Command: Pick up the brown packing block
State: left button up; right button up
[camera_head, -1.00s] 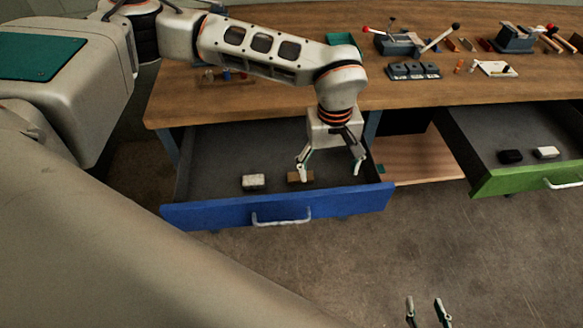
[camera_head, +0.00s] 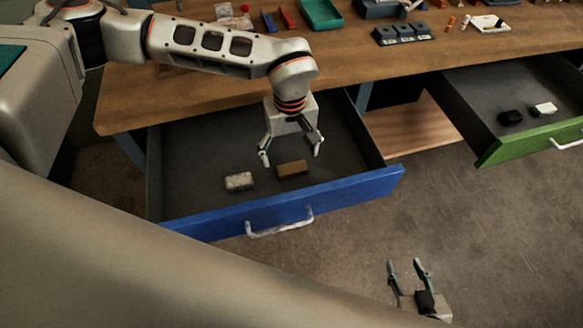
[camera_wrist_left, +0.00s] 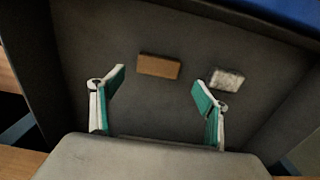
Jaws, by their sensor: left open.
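The brown packing block (camera_head: 292,169) lies flat in the open blue drawer (camera_head: 290,213). It also shows in the left wrist view (camera_wrist_left: 159,67), ahead of and between the fingertips. My left gripper (camera_head: 291,156) is open and empty, pointing down into the drawer above the block. In the left wrist view the left gripper (camera_wrist_left: 160,82) has its teal finger pads spread wide, apart from the block. My right gripper (camera_head: 404,263) is at the bottom of the head view over the floor, its fingers apart with nothing between them.
A speckled grey-white block (camera_head: 239,181) lies left of the brown one in the drawer, and also shows in the wrist view (camera_wrist_left: 227,78). The drawer walls surround both. An open green drawer (camera_head: 530,142) holds a black and a white block. The wooden bench (camera_head: 370,65) stands behind.

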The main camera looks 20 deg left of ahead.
aim_at(291, 164)
pick_arm(q)
jog(key=f, duration=0.5)
jog(key=shift+w+f, duration=0.1)
jog(key=shift+w, duration=0.3)
jog(key=c, duration=1.2)
